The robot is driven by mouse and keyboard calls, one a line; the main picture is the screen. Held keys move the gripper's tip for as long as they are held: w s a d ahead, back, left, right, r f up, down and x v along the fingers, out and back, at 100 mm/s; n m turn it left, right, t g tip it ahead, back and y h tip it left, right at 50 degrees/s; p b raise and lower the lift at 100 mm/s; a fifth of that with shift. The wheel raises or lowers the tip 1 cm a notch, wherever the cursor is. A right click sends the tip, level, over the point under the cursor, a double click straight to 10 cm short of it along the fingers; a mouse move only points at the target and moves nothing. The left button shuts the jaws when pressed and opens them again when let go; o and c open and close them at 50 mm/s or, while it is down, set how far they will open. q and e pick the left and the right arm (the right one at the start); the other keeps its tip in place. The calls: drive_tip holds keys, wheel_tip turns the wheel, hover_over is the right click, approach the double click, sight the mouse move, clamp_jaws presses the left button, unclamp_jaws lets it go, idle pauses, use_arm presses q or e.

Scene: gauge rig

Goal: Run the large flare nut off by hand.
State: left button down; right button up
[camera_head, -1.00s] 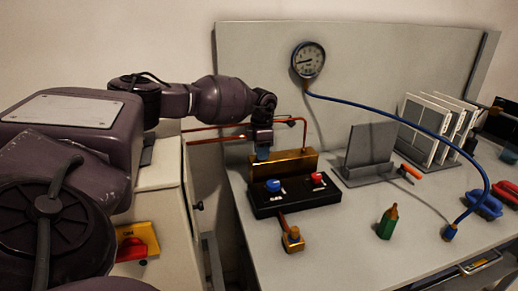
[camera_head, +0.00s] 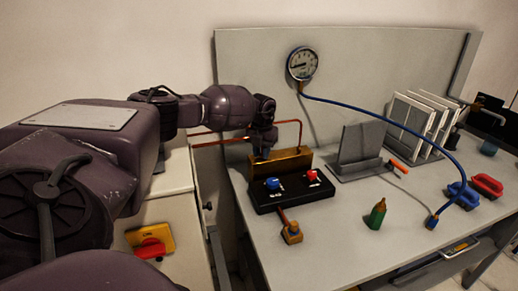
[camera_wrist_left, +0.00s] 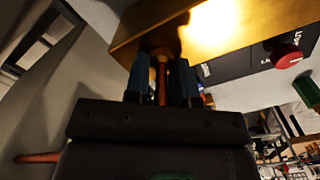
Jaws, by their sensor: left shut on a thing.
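The brass block (camera_head: 281,163) stands behind the black valve box on the bench. My left gripper (camera_head: 263,154) reaches down behind the block's left end, and its fingertips are hidden there in the head view. In the left wrist view, my left gripper's blue fingers (camera_wrist_left: 161,78) are shut on a nut close against the brass block (camera_wrist_left: 125,43). A copper tube (camera_wrist_left: 163,90) runs between the fingers. The nut itself is mostly hidden by the fingers, so its turn cannot be seen. My right gripper is not in view.
The black box carries a blue knob (camera_head: 273,183) and a red knob (camera_head: 312,176). A copper line (camera_head: 300,136) rises behind the block. The gauge (camera_head: 303,63) has a blue hose. A grey stand (camera_head: 358,150) and a green bottle (camera_head: 377,214) are to the right.

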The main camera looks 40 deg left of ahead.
use_arm(q)
drive_tip(key=n, duration=0.1)
drive_tip(key=n+p, duration=0.1)
drive_tip(key=shift+w+r+n, duration=0.1)
drive_tip(key=shift+r+n, duration=0.1)
drive_tip(key=shift+n, duration=0.2)
drive_tip(key=shift+d+n+p, duration=0.1)
drive_tip(key=shift+n+p, duration=0.55)
drive_tip(key=shift+n, duration=0.45)
drive_tip(key=shift+f+n+p, duration=0.1)
drive_tip(key=shift+n+p, duration=0.5)
drive_tip(key=shift+n, duration=0.1)
drive_tip(key=shift+f+n, duration=0.1)
drive_tip(key=shift+n, duration=0.3)
drive_tip(key=c, duration=1)
unclamp_jaws()
drive_tip(key=shift+o, duration=0.2)
